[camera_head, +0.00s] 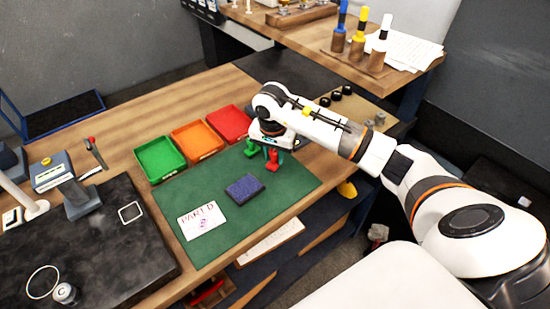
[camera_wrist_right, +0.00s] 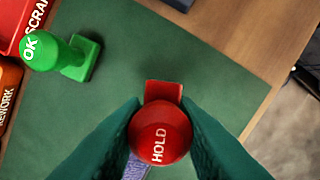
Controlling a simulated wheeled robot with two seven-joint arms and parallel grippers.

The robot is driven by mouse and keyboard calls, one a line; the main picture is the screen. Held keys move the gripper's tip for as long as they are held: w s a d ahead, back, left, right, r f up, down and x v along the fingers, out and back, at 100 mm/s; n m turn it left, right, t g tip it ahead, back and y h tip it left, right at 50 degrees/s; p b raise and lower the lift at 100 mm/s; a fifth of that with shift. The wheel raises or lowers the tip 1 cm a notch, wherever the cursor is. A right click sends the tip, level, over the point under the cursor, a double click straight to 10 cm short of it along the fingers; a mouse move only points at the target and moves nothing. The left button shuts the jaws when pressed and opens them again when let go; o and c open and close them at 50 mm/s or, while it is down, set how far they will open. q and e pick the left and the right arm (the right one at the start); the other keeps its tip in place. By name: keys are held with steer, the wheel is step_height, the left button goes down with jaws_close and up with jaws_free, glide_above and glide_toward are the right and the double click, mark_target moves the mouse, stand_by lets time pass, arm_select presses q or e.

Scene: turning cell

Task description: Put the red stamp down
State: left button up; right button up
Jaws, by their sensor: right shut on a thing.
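The red stamp (camera_wrist_right: 160,132), marked HOLD on its round knob, is between the fingers of my right gripper (camera_wrist_right: 161,128), which is shut on it. Its red base shows beyond the knob in the right wrist view. In the head view the red stamp (camera_head: 272,161) hangs below my right gripper (camera_head: 273,148), over the far right part of the green mat (camera_head: 285,187). I cannot tell whether its base touches the mat. The green stamp (camera_head: 251,148), marked OK (camera_wrist_right: 70,58), stands just left of it. My left gripper is out of view.
A blue ink pad (camera_head: 245,188) and a white PART D card (camera_head: 202,221) lie on the mat. Green (camera_head: 160,159), orange (camera_head: 196,141) and red (camera_head: 229,123) trays line its far edge. The mat's right side is clear.

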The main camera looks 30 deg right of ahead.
mark_target(274, 162)
step_height(274, 162, down, 2)
steer(key=shift+f+p, duration=0.25)
steer(key=shift+p, duration=0.15)
steer(key=shift+f, duration=0.35)
steer(key=o, duration=0.8)
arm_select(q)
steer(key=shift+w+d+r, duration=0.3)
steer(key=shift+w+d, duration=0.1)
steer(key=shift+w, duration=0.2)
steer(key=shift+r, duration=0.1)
